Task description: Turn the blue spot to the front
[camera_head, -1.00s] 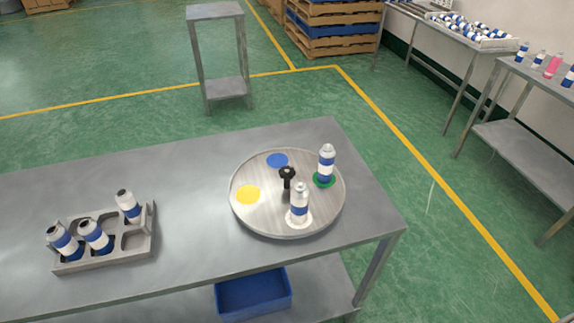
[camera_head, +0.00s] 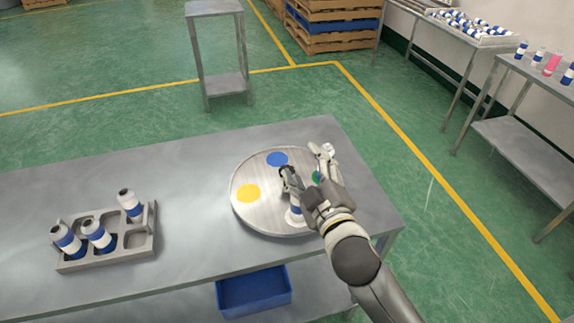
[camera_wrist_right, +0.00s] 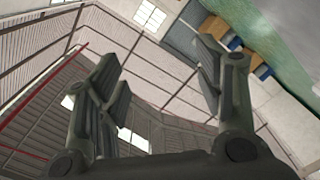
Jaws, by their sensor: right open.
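The round grey turntable (camera_head: 255,215) lies on the table's right part. Its blue spot (camera_head: 277,159) is bare and at the back. The yellow spot (camera_head: 247,194) is bare and at the left. A blue and white can (camera_head: 293,215) stands at the front, partly covered by my arm. Another can on the green spot (camera_head: 317,177) at the right is mostly hidden. The black knob at the middle is hard to tell from my fingers. My right gripper (camera_head: 307,172) reaches over the turntable's right half; the right wrist view shows its fingers apart and empty (camera_wrist_right: 165,85).
A grey tray (camera_head: 120,252) with three cans stands at the table's left. The table between the tray and turntable is clear. A blue bin (camera_head: 253,290) sits on the lower shelf. Side tables with cans stand far right.

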